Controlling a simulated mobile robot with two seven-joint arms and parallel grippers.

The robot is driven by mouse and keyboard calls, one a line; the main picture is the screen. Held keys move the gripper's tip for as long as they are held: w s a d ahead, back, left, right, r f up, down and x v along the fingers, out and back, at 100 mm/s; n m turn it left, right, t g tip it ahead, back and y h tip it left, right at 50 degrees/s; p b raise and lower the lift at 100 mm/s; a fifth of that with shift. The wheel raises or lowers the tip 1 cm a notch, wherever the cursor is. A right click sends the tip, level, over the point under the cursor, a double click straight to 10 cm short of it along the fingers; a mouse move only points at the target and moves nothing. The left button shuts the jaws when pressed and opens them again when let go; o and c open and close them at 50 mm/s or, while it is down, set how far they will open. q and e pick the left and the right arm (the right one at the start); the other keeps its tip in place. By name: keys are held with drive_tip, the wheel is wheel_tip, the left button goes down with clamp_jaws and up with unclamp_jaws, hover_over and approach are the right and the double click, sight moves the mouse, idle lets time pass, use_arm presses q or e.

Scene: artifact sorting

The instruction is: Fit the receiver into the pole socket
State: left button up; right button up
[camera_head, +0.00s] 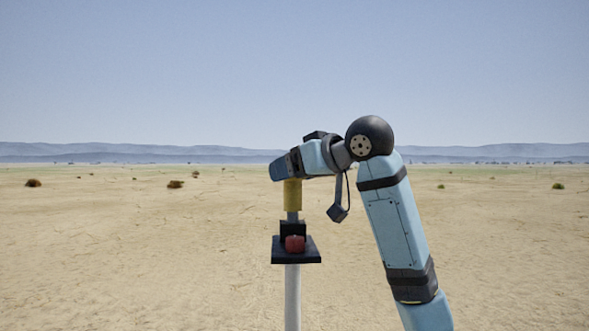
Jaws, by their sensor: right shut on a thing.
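My right gripper (288,170) reaches in from the right and is shut on the yellow cylinder, which appears to be the receiver (292,195). Its fingers are largely hidden by the hand. The receiver is upright, with a short grey shaft below it. A pale upright pole (292,295) stands beneath, with a dark square plate (310,257) near its top. The receiver is in line with the pole in this view. The socket itself cannot be made out, and I cannot tell whether the shaft is in it. My left gripper is not in view.
A red rounded piece (295,244) sits on the plate, in front of a small black block (292,228). Open sandy ground surrounds the pole, with scattered small bushes (176,184) far off. The space left of the pole is clear.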

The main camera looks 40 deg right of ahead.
drive_tip(key=shift+f+b, duration=0.4)
drive_tip(key=shift+f, duration=0.45)
drive_tip(key=o, duration=1.1)
drive_tip(key=shift+s, duration=0.1)
drive_tip(key=shift+s+d+r, duration=0.1)
drive_tip(key=shift+s, duration=0.2)
drive_tip(key=b+v, duration=0.2)
drive_tip(key=v, duration=1.1)
drive_tip(key=shift+b, duration=0.4)
drive_tip(key=shift+r, duration=0.15)
